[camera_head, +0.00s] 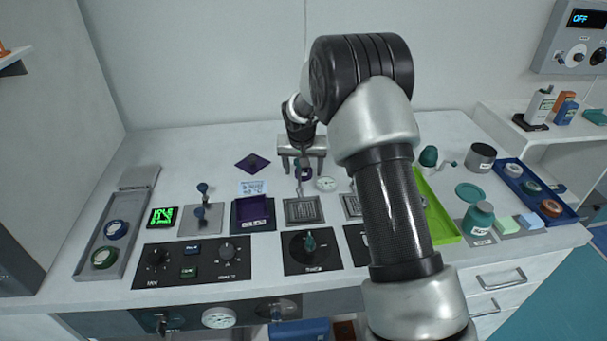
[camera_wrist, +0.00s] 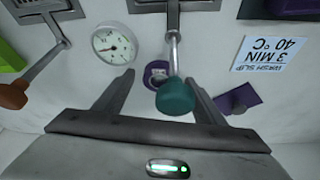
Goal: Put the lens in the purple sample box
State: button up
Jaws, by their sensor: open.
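A small round purple-rimmed piece, which looks like the lens, lies on the table; it shows in the wrist view (camera_wrist: 154,72) and in the head view (camera_head: 304,175). My gripper (camera_head: 303,168) is open and points down over it. In the wrist view the fingers of my gripper (camera_wrist: 159,77) lie either side of the purple piece, with nothing held. A lever with a teal knob (camera_wrist: 175,97) partly covers that piece. The purple sample box (camera_head: 237,218), open-topped with a label, stands front-left of the gripper. I cannot tell whether it is empty.
A round gauge (camera_head: 326,184) lies right of the gripper. A purple diamond-shaped plate (camera_head: 252,163) lies to its left. Levers and control panels (camera_head: 193,262) line the front. A grey tray (camera_head: 86,252) with round pieces is at left; a green tray (camera_head: 447,237) is at right.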

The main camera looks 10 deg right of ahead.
aim_at(303, 172)
jog(key=shift+c, duration=0.4)
jog(key=c, duration=1.2)
notch_tip(303, 172, up, 18)
jog(key=p, duration=0.5)
jog(key=s+d+n+p, duration=0.1)
jog(key=s+d+p, duration=0.15)
jog(key=s, duration=0.75)
jog(key=s+d+n+p, duration=0.1)
jog(key=s+p, duration=0.3)
jog(key=s, duration=0.5)
jog(key=shift+y, duration=0.4)
jog(key=s+f, duration=0.5)
jog(key=shift+s+d+f, duration=0.1)
jog(key=shift+s+f, duration=0.1)
jog(key=shift+s, duration=0.1)
